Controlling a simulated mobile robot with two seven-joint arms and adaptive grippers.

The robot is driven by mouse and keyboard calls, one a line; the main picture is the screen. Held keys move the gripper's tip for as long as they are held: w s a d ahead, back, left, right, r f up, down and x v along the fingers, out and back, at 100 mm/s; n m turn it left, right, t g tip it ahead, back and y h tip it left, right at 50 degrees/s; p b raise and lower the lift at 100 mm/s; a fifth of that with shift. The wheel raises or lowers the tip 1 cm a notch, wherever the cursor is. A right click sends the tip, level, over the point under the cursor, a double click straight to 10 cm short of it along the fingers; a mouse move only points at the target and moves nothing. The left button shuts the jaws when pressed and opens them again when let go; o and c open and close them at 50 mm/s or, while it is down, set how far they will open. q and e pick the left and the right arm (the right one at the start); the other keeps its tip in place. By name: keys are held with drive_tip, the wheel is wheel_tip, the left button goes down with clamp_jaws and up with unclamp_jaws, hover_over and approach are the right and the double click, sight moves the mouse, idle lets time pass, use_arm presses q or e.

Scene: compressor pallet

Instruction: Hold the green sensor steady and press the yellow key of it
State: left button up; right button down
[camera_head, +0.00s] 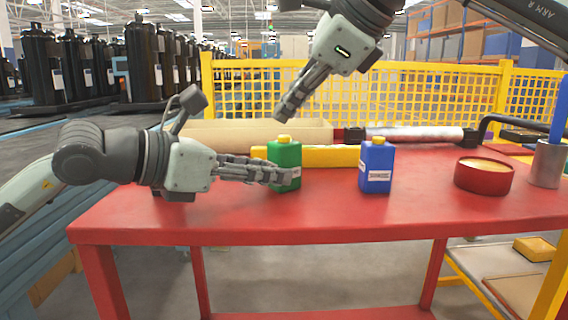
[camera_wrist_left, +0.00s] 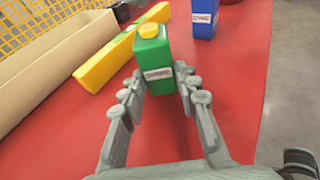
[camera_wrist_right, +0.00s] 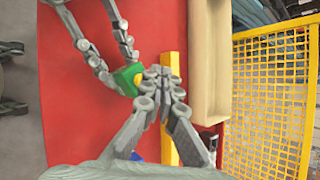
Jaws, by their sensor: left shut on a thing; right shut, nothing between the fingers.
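The green sensor (camera_head: 285,158) stands upright on the red table, with a yellow key (camera_head: 284,139) on its top and a pale label on its side. My left gripper (camera_head: 282,174) is shut on it from the left, low on its body. The left wrist view shows the green sensor (camera_wrist_left: 153,62) between the left fingers (camera_wrist_left: 160,88). My right gripper (camera_head: 281,112) is above the sensor, fingers together, pointing down and apart from the key. In the right wrist view the right fingertips (camera_wrist_right: 160,80) partly hide the green sensor (camera_wrist_right: 126,78).
A blue sensor (camera_head: 376,167) stands to the right on the red table (camera_head: 330,215). A yellow bar (camera_head: 320,156) and a cardboard tray (camera_head: 230,132) lie behind. A red round tin (camera_head: 483,177) and a grey cup (camera_head: 547,163) stand at the right. A yellow fence (camera_head: 430,95) is beyond the table.

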drive_tip(key=shift+r, duration=2.3)
use_arm(q)
drive_tip(key=o, duration=1)
drive_tip(key=shift+c, duration=0.2)
